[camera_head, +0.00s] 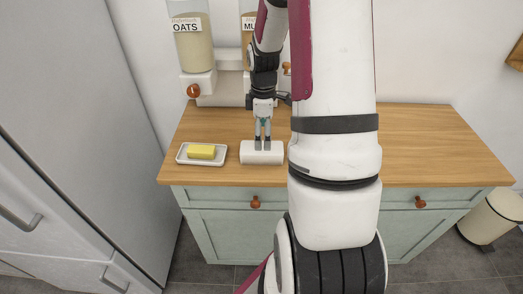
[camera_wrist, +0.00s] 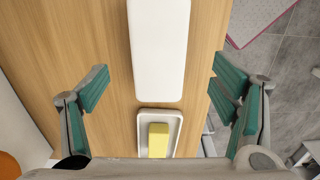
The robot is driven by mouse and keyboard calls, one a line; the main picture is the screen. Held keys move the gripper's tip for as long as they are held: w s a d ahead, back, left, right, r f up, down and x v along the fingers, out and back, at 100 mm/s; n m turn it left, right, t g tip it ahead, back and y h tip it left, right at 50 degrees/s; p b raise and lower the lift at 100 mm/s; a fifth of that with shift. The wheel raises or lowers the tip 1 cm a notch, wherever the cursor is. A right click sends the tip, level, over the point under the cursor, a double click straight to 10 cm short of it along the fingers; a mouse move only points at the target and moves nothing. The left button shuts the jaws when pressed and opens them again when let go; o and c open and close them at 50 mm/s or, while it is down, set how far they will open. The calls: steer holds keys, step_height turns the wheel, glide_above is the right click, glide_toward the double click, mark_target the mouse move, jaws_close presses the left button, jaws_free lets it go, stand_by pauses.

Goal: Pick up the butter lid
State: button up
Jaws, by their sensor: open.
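The butter lid (camera_head: 257,157) is a white, rounded cover lying on the wooden counter, right of the butter dish. In the wrist view the lid (camera_wrist: 157,48) is a long white shape in the upper middle, running out of the top edge. My gripper (camera_head: 263,146) is over the lid, fingers pointing down. In the wrist view its fingers (camera_wrist: 160,88) are wide apart with the lid's near end between them, not touching it there. The butter dish (camera_head: 183,158) is a shallow white tray holding a yellow butter block (camera_head: 201,152).
Oats (camera_head: 192,45) and muesli (camera_head: 248,45) dispensers stand at the back of the wooden counter (camera_head: 420,150). A grey fridge (camera_head: 80,110) is at the left. A bin (camera_head: 492,217) stands on the floor at the right. My arm hides the counter's middle; its right part is clear.

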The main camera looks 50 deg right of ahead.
mark_target(262, 153)
steer(key=shift+w+f+p, duration=0.15)
steer(key=shift+f+p, duration=0.15)
steer(key=shift+f, duration=3.1)
steer(key=c, duration=1.4)
